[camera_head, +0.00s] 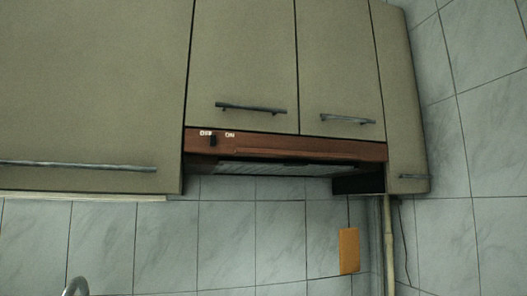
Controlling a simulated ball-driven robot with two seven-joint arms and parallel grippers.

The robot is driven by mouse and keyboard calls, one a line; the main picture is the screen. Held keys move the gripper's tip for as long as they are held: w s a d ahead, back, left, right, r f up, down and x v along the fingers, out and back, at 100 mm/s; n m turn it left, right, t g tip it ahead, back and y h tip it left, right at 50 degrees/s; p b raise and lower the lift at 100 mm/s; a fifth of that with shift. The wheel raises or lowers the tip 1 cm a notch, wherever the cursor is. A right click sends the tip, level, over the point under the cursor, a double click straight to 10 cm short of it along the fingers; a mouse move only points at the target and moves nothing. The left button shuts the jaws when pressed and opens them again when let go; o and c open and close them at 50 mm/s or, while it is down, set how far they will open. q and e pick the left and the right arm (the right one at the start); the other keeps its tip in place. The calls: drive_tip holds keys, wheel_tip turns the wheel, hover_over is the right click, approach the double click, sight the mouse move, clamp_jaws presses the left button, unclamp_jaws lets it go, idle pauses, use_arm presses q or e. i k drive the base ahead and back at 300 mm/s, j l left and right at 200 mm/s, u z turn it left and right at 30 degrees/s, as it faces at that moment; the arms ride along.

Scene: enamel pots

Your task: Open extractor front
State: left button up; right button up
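The extractor front (285,148) is a reddish-brown wooden strip under the wall cabinets, right of centre in the head view. White "OFF" and "ON" labels and a small dark switch (213,140) sit at its left end. The greyish slatted underside of the extractor (270,169) shows below the front. I cannot tell from this angle how far the front stands out from the cabinets. Neither of my grippers is in view.
Beige cabinet doors (243,60) with dark bar handles hang above and beside the extractor. Below are a tiled wall (220,235), an orange-brown board (349,250), a vertical pipe (388,240) and a curved metal piece (75,286), perhaps a tap. The space under the extractor looks clear.

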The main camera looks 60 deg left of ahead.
sight(197, 141)
drive_tip(key=u, duration=1.4)
